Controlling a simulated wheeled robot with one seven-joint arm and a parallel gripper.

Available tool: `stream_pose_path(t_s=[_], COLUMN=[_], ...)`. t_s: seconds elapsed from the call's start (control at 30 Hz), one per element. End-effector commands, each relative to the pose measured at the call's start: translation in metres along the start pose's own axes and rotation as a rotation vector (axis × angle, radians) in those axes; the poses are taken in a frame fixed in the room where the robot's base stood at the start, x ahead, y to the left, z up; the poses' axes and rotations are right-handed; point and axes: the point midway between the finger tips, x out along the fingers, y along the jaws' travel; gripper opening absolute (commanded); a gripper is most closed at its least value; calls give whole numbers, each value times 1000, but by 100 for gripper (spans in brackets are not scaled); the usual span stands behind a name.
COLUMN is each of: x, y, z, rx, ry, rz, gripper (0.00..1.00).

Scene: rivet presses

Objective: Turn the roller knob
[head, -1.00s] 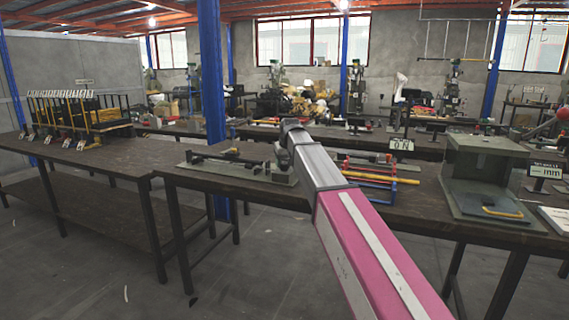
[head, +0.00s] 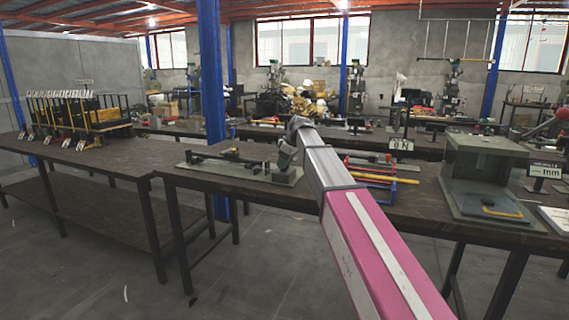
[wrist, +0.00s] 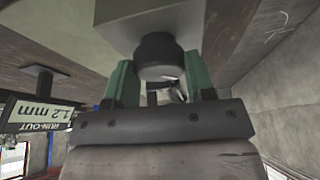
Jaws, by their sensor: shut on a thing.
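The roller fixture (head: 222,166) lies on the dark workbench in the head view, a long green base with a bar along it. My gripper (head: 286,158) is at its right end. In the wrist view a dark round knob (wrist: 159,50) stands out from a grey block (wrist: 150,20). The two green fingers of my gripper (wrist: 160,76) are on either side of the knob and shut on it. In the head view the knob is hidden by my gripper and wrist.
A sign reading "RUN-OUT 1.2 mm" (wrist: 38,112) stands at the left in the wrist view. Right of my arm are a blue rack with coloured rods (head: 385,181) and a grey-green open-fronted box (head: 487,150). A rack trolley (head: 75,112) stands on the left bench.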

Motion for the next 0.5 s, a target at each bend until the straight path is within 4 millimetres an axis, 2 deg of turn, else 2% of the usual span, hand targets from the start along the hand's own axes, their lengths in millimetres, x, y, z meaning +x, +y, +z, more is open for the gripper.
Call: stream_pose_path(t_s=[0.2, 0.5], x=[0, 0], y=[2, 2], z=[-1, 0], rx=[-161, -308], ry=[0, 0], rz=[-67, -127], gripper=[26, 26])
